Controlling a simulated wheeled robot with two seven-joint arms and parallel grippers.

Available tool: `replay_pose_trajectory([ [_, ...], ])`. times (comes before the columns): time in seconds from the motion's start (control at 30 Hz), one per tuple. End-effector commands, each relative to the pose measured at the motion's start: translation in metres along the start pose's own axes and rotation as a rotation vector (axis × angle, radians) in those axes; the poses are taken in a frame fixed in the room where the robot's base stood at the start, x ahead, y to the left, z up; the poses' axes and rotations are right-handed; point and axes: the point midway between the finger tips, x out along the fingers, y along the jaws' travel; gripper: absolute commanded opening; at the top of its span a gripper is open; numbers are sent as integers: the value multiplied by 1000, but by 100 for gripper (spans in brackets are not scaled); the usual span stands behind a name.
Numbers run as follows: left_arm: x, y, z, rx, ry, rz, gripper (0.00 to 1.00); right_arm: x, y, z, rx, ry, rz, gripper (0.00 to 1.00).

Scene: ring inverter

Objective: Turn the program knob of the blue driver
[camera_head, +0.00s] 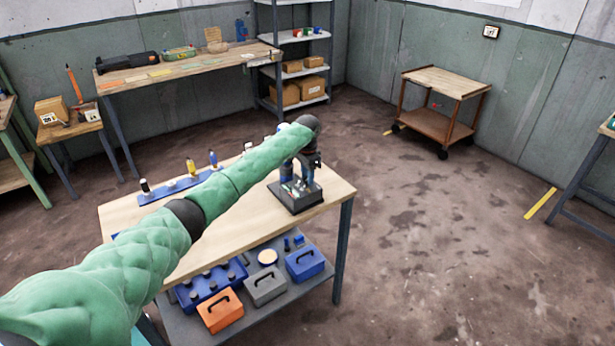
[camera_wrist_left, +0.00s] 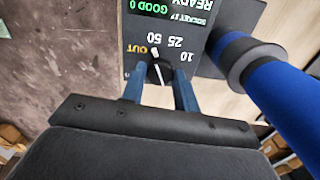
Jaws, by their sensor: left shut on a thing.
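In the left wrist view a dark control panel (camera_wrist_left: 205,16) shows a small black knob (camera_wrist_left: 158,68) with a white pointer line. Numbers 10, 25, 50 and a yellow OUT, all upside down, surround the knob. The two blue fingers of my left gripper (camera_wrist_left: 160,78) are shut on the knob, one on each side. A thick blue cylinder with a dark collar (camera_wrist_left: 285,95), perhaps the blue driver, stands right of the panel. In the head view my left gripper (camera_head: 312,161) is over a black box (camera_head: 296,200) at the bench's right end. My right gripper is out of view.
The wooden bench (camera_head: 320,198) carries a blue strip (camera_head: 170,188) with several small upright items, including a yellow one (camera_head: 190,166) and a blue one (camera_head: 213,159). An orange case (camera_head: 220,315), grey case (camera_head: 265,290) and blue case (camera_head: 305,265) sit on its lower shelf. Open floor lies right.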

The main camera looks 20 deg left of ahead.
Motion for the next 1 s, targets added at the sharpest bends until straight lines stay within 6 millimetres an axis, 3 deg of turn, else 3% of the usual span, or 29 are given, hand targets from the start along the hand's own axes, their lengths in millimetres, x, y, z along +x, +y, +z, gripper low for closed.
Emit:
replay_pose_trajectory([
  [0.73, -2, -1, 0, 103, 2, -2, 8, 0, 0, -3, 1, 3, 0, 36],
  [0.77, -2, -1, 0, 103, 2, -2, 32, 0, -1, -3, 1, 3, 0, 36],
  [0.87, -2, -1, 0, 102, 2, -1, 52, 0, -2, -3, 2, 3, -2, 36],
  [1.0, -1, -1, 0, 103, 1, -1, 52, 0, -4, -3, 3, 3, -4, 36],
])
